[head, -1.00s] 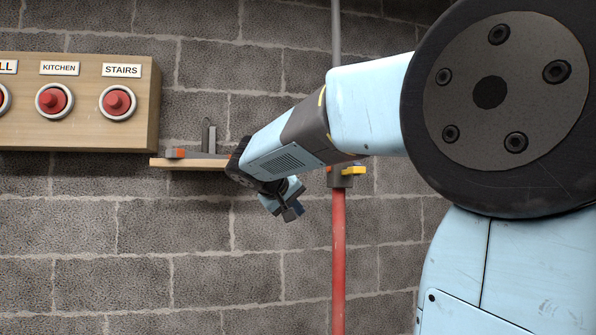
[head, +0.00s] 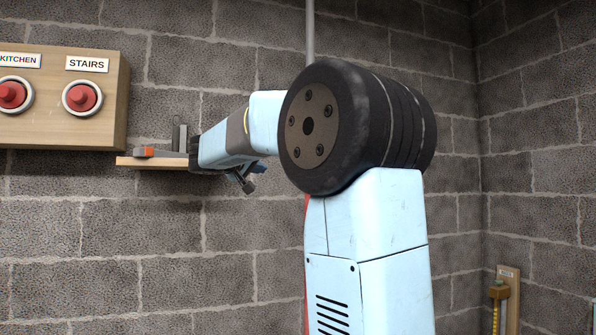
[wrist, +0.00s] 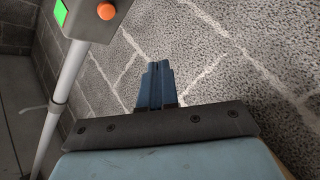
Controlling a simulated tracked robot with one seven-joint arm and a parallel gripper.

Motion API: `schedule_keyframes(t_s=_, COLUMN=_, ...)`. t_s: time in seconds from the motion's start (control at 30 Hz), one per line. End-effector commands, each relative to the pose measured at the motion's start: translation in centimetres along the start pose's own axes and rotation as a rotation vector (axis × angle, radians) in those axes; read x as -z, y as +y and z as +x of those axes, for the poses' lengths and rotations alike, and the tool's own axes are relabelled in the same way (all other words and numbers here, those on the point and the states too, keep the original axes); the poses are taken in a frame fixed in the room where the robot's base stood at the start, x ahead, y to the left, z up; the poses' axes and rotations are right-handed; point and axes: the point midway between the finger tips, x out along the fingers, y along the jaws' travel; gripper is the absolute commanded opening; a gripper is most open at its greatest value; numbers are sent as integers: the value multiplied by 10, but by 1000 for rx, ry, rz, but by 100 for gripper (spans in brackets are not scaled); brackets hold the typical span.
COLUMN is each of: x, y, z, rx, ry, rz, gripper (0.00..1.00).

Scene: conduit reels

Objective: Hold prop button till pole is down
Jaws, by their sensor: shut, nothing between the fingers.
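The prop's thin grey upper pole (head: 310,30) stands upright against the block wall in the head view. My arm hides its middle, and only a sliver of its red lower tube shows beside my arm. My gripper (head: 248,186) hangs below the wrist, left of the pole and apart from it. In the wrist view my gripper (wrist: 158,68) is shut and empty, pointing at bare wall. There, a grey box (wrist: 90,15) with a green square and an orange button (wrist: 106,11) is at top left. A pale slanted pole (wrist: 70,75) with a grey collar stands below the box.
A wooden panel (head: 110,120) with red buttons labelled KITCHEN and STAIRS is on the wall at left. A small wooden shelf (head: 128,162) holds a grey and orange item (head: 145,152) close to my wrist. A yellow gauge (head: 496,300) hangs at lower right.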

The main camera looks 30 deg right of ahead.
Motion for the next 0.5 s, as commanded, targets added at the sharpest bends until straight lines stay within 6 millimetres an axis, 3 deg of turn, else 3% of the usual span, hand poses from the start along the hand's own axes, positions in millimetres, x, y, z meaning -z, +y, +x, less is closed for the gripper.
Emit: schedule_keyframes(t_s=0.5, x=-30, y=30, z=40, rx=-1, ry=-2, rz=1, gripper=0)
